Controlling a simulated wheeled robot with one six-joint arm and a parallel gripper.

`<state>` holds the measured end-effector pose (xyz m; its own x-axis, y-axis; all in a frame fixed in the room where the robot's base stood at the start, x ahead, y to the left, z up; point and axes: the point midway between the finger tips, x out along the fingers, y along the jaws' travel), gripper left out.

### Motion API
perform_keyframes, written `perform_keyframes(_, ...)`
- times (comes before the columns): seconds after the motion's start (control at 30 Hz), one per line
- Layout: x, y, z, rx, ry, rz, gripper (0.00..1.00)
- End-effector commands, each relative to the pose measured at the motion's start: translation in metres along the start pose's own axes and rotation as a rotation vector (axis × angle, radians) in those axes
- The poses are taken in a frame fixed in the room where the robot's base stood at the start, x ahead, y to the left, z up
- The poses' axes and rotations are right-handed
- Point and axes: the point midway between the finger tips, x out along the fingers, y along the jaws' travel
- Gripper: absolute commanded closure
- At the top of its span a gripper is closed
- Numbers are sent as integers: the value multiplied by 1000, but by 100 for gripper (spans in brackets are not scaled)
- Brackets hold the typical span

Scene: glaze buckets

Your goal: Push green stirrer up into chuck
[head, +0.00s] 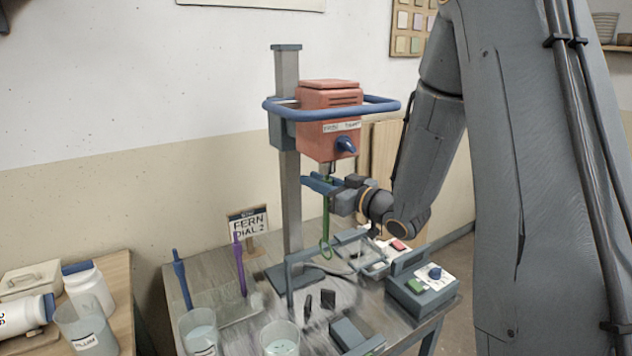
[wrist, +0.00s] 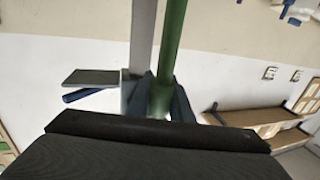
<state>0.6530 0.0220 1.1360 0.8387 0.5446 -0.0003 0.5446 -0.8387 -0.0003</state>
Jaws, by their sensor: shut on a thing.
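The green stirrer (head: 326,215) hangs upright below the orange mixer head (head: 330,118), with its loop end low over the bench. My gripper (head: 322,184) is shut on the stirrer's upper part, just under the mixer head. The chuck (head: 328,168) is a small dark piece under the head; the stirrer's top is close to it, but I cannot tell whether it is inside. In the wrist view the green shaft (wrist: 172,50) runs up between the blue fingers (wrist: 160,100).
A blue guard ring (head: 385,105) surrounds the head on its grey column (head: 288,190). Blue (head: 182,280) and purple (head: 239,265) stirrers stand in a rack at left. A control box (head: 420,288) sits front right. Cups (head: 280,338) stand at the front. A sign reads FERN DIAL 2 (head: 249,222).

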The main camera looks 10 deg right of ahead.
Motion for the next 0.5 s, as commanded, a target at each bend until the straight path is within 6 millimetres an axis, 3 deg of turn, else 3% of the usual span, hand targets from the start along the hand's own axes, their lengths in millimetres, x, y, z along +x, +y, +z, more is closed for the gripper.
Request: perform_keyframes(0.5, 0, 0, -6, -1, 1, 0, 100)
